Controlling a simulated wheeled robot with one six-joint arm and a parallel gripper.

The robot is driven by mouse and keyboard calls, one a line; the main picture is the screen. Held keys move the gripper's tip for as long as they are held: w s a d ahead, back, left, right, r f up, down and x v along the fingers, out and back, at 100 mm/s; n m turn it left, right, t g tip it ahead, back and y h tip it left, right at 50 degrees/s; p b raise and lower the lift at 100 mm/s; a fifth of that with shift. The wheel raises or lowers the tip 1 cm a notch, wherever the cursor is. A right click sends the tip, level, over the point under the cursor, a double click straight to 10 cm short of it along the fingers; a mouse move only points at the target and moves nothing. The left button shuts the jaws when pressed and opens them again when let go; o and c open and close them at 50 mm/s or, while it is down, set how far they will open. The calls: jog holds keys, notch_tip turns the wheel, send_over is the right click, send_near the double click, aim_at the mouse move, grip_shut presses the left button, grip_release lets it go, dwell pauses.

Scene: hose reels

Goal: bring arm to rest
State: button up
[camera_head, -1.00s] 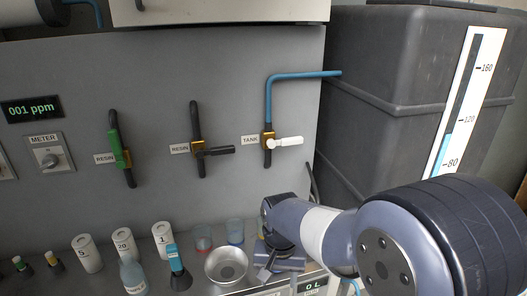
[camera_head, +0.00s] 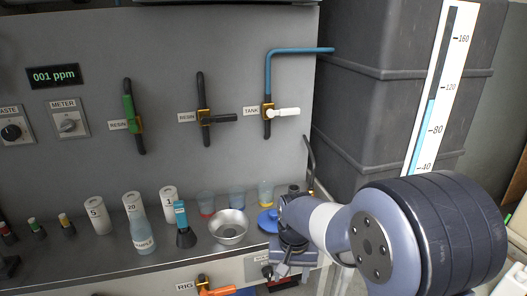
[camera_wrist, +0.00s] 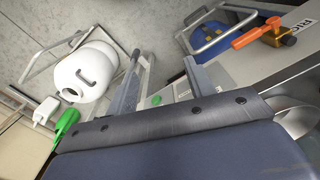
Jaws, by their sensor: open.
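My arm reaches in from the right in the head view, elbow large in front. My gripper (camera_head: 281,270) points downward near the front edge of the bench (camera_head: 95,262), right of the steel bowl (camera_head: 229,227). It is open and holds nothing. In the wrist view the two fingers of my gripper (camera_wrist: 165,85) stand apart, with a grey panel and floor showing beyond them. Part of the bench front is hidden behind my arm.
Bottles, cups and a blue-capped tester (camera_head: 185,228) stand on the bench. An orange valve handle (camera_head: 217,291) juts out below the edge. A dark tank (camera_head: 385,100) stands behind my arm. The wrist view shows a white jug (camera_wrist: 84,72) and open concrete floor.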

jog(key=shift+w+d+f+b, duration=0.25)
jog(key=shift+d+f+b, duration=0.25)
jog(key=shift+f, duration=0.4)
jog(key=shift+w+d+f+b, duration=0.2)
jog(key=shift+d+f+b, duration=0.05)
jog(key=shift+f+b, duration=0.55)
jog(key=shift+w+d+f+b, duration=0.25)
jog(key=shift+d+f+b, duration=0.25)
jog(key=shift+f, duration=0.45)
jog(key=shift+s+r, duration=0.1)
jog(key=shift+r, duration=0.05)
